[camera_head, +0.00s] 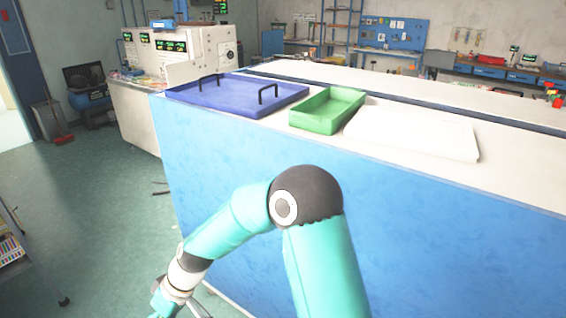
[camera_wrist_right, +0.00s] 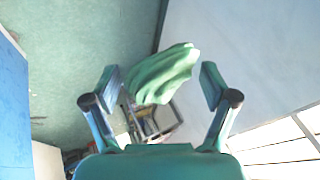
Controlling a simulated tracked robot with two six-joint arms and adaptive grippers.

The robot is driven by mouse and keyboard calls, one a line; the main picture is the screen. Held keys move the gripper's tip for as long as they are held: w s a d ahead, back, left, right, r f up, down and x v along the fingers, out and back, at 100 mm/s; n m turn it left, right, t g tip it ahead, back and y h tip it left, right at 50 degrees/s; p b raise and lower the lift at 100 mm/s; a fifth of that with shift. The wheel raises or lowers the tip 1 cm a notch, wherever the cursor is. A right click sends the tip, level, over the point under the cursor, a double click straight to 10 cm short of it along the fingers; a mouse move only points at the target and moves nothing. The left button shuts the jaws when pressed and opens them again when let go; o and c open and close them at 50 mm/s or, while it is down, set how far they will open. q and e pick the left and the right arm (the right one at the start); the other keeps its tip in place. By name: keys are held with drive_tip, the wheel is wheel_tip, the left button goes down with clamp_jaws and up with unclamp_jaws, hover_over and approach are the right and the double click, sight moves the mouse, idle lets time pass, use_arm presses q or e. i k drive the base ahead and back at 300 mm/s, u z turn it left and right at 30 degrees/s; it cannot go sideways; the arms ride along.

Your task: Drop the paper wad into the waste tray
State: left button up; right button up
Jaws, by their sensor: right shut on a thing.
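A crumpled, pale green wad (camera_wrist_right: 162,75), apparently the paper wad, sits between the fingers of my right gripper (camera_wrist_right: 160,88) in the right wrist view. The gripper is shut on it. In the head view my right gripper (camera_head: 168,304) hangs low at the bottom left, in front of the bench and below its top; the wad cannot be made out there. On the bench top lie a shallow blue tray (camera_head: 215,94) with black handles and an open green tray (camera_head: 318,118). Both look empty; I cannot tell which is the waste tray. My left gripper is out of view.
The long bench has a blue front (camera_head: 420,240) and white top. A flat white slab (camera_head: 412,134) lies right of the green tray. Machines (camera_head: 180,50) stand behind left. Green floor (camera_head: 100,200) is open left of the bench; a rack (camera_head: 12,250) stands at the left edge.

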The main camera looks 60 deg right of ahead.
sight(334, 112)
drive_tip(key=i, duration=1.45)
drive_tip(key=z, duration=2.6)
